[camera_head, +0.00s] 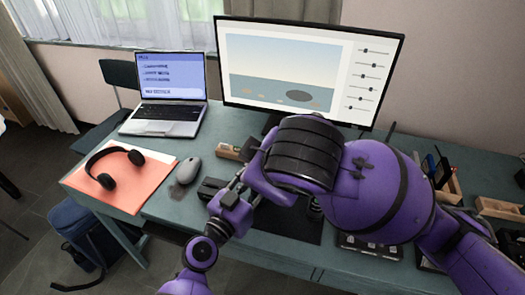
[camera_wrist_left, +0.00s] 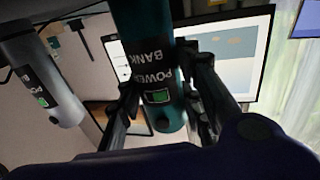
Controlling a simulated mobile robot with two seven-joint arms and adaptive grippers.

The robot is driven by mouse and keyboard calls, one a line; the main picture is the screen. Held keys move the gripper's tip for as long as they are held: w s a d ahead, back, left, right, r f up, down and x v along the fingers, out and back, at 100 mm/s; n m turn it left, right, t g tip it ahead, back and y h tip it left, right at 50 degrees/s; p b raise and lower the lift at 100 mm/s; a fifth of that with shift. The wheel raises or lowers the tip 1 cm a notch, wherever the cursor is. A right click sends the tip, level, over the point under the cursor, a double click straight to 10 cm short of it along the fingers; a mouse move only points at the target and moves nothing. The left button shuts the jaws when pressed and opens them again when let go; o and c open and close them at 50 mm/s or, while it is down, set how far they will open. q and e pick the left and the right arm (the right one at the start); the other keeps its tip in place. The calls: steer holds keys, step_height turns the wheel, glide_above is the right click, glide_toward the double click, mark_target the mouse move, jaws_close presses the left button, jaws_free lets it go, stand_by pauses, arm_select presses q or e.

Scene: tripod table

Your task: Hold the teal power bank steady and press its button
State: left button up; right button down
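The teal power bank (camera_wrist_left: 150,75) fills the middle of the left wrist view, which is upside down. Its label, a green display and a dark round button (camera_wrist_left: 165,125) at its end face the camera. My left gripper (camera_wrist_left: 160,88) has its fingers on both sides of the bank and appears shut on it. In the head view my left gripper (camera_head: 241,180) is partly covered by my right arm, and the teal bank is hidden. My right gripper is hidden behind my right arm. The button is uncovered in the wrist view.
A pale grey power bank (camera_wrist_left: 42,75) stands beside the teal one. The desk (camera_head: 157,207) also holds a monitor (camera_head: 230,60), laptop (camera_head: 168,108), mouse (camera_head: 189,170), headphones (camera_head: 106,180), and wooden trays (camera_head: 499,208) at right. A black mat (camera_head: 290,226) lies beneath my arms.

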arm_select(q)
steer(key=o, duration=0.5)
steer(key=shift+s, duration=0.1)
